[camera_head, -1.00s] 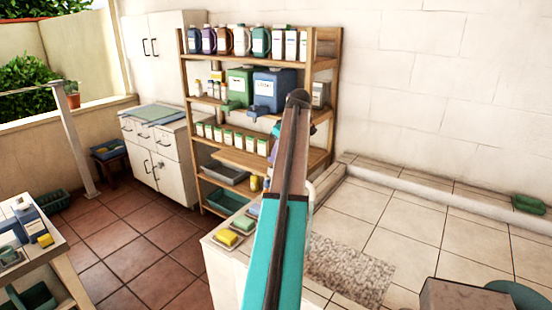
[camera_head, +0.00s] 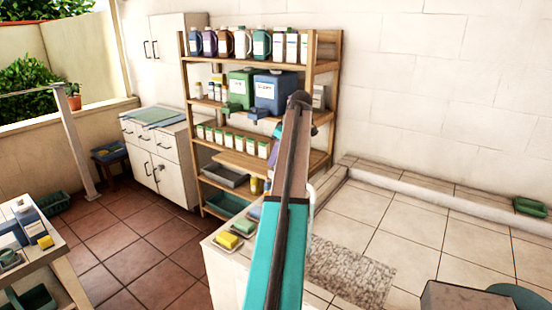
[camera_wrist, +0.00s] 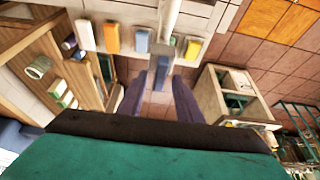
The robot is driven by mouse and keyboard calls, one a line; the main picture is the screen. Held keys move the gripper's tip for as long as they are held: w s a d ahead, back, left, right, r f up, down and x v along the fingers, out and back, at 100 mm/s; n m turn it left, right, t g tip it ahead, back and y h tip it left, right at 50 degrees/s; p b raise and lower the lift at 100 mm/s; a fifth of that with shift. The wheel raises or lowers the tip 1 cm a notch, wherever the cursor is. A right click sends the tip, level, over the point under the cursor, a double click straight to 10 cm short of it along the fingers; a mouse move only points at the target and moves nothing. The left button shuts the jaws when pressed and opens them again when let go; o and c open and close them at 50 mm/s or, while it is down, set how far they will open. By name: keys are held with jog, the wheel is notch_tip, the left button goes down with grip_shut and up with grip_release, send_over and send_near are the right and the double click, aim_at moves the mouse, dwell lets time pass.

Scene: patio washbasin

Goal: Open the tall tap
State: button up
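A white upright pipe, which looks like the tall tap (camera_wrist: 170,16), comes down from the top of the wrist view. A small grey part (camera_wrist: 163,47) sits at its lower end; I cannot tell whether it is the handle. My gripper (camera_wrist: 160,72) is open in the wrist view, its two dark bluish fingers apart, just below that grey part. Nothing is clearly held between them. In the head view a short white curved piece (camera_head: 311,196) shows beside my arm, perhaps part of the tap. My teal and dark arm hides the rest of it and the gripper there.
Several sponges, one yellow (camera_head: 227,240), lie on the pale counter beside my arm. A wooden shelf (camera_head: 336,95) with bottles and canisters stands behind. A side table (camera_head: 60,250) is at the left. The tiled floor (camera_head: 150,250) between is open.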

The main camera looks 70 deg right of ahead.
jog(key=b+v, duration=0.4)
jog(key=v, duration=1)
dwell(0.5)
